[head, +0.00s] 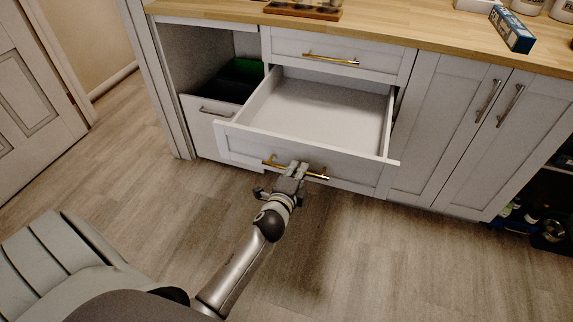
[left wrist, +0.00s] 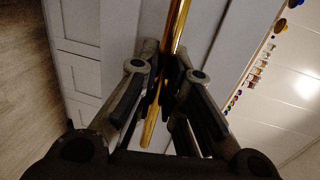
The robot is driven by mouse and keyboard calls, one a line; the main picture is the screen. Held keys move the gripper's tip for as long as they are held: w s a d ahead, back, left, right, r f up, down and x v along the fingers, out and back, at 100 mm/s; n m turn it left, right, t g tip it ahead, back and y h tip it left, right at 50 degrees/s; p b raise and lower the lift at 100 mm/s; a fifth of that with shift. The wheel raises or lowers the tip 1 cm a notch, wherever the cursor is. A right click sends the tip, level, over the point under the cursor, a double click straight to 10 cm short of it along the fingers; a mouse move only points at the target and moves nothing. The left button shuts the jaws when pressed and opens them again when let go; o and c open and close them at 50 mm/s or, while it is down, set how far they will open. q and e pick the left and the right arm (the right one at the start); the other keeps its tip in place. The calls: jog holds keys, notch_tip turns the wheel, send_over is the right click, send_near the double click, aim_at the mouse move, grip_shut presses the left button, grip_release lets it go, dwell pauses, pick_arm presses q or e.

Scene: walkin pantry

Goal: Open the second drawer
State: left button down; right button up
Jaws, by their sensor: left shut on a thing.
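The second drawer (head: 240,145) stands pulled out from the white cabinet, and its inside looks empty. Its gold bar handle (head: 318,177) runs across the drawer front. My left gripper (head: 296,168) is shut on this handle near its middle. In the left wrist view the gold handle (left wrist: 176,28) passes between the two fingers of my left gripper (left wrist: 165,80). The top drawer (head: 330,52) above it is closed, with its own gold handle (head: 331,59). My right gripper is in neither view.
A tall double-door cupboard (head: 450,125) with silver handles is right of the drawers. A pull-out bin (head: 215,130) is at the left. The wooden counter (head: 400,50) holds a blue box (head: 511,30) and a tray. The floor (head: 400,260) in front is clear.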

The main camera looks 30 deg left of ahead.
pick_arm(q)
jog(key=shift+s, duration=0.3)
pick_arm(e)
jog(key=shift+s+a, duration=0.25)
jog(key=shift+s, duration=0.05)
pick_arm(q)
jog(key=c, duration=1.5)
grip_release()
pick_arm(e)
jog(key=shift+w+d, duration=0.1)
pick_arm(q)
jog(key=v, duration=1.2)
jog(key=shift+d, duration=0.1)
